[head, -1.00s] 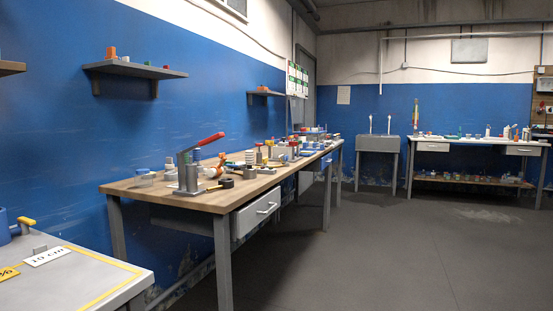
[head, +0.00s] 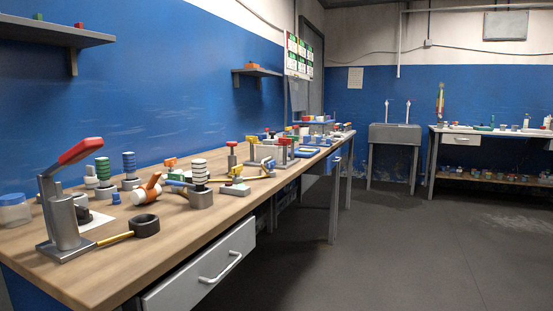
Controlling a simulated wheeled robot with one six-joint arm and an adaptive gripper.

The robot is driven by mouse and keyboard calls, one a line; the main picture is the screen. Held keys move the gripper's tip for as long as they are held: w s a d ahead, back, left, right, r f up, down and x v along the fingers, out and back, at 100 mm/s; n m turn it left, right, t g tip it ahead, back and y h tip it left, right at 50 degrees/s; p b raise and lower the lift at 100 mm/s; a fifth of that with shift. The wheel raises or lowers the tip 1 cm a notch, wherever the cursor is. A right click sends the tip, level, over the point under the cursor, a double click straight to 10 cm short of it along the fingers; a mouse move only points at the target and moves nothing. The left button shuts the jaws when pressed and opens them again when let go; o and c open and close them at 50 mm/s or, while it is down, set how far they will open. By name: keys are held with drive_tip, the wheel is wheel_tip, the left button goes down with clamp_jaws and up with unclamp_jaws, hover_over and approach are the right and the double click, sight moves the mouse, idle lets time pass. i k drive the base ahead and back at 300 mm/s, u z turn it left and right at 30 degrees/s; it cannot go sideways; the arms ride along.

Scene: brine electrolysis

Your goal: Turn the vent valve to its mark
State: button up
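My gripper is not in view in the head view. I cannot tell for certain which item is the vent valve, and I see no clear mark. A white fitting with an orange handle (head: 149,190) lies on the near part of the wooden workbench (head: 190,240). A red knob on a dark stem (head: 232,155) stands farther along the bench. Other small red, yellow and blue fittings (head: 270,150) around it are too small to tell apart.
A grey lever press with a red handle (head: 66,220) stands at the bench's near left. A black ring tool (head: 145,226) lies beside it. A drawer (head: 205,275) is under the bench. A grey sink (head: 395,135) stands at the back. The floor (head: 390,250) at right is clear.

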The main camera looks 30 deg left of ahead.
sight(236, 171)
drive_tip(key=u, duration=0.4)
drive_tip(key=i, duration=1.1)
drive_tip(key=u, duration=0.8)
